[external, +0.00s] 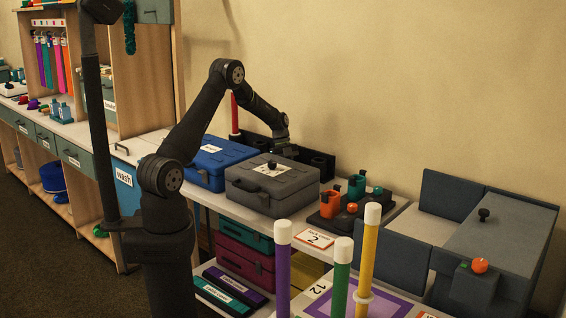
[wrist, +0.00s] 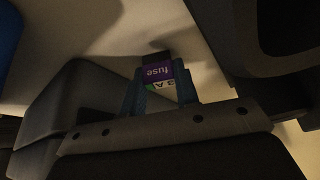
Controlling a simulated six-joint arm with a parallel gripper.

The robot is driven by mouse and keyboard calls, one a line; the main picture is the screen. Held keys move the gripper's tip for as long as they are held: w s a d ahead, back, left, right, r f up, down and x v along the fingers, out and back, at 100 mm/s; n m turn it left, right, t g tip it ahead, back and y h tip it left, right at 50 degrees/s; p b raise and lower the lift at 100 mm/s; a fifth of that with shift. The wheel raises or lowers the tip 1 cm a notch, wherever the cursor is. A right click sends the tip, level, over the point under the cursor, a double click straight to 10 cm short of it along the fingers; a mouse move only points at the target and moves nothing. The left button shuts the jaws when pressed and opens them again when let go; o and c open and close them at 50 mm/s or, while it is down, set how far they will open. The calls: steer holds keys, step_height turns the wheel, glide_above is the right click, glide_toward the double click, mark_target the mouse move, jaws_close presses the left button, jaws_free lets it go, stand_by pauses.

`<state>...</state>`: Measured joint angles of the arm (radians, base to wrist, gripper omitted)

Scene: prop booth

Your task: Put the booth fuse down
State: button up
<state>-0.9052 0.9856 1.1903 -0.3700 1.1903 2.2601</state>
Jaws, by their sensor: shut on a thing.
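The booth fuse (wrist: 157,72), a small purple piece with a white "fuse" label and a green and white part marked "A", is between the fingertips of my gripper (wrist: 161,90) in the wrist view. My gripper is shut on it. In the external view my gripper (external: 280,146) reaches down near the wall, behind the grey case (external: 272,186) and by a black open-topped rack (external: 318,163). The fuse cannot be made out in the external view. Whether it touches anything below cannot be told.
A blue case (external: 213,165) stands left of the grey case. A red post (external: 234,115) rises near my arm. To the right are a dark tray (external: 334,222) with orange and green holders, a card marked 2 (external: 315,239), and a grey box (external: 500,245) with an orange knob.

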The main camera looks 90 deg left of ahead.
steer(key=o, duration=0.9)
steer(key=shift+o, duration=0.2)
steer(key=v, duration=1.2)
steer(key=x, duration=1.2)
steer(key=shift+r, duration=1.8)
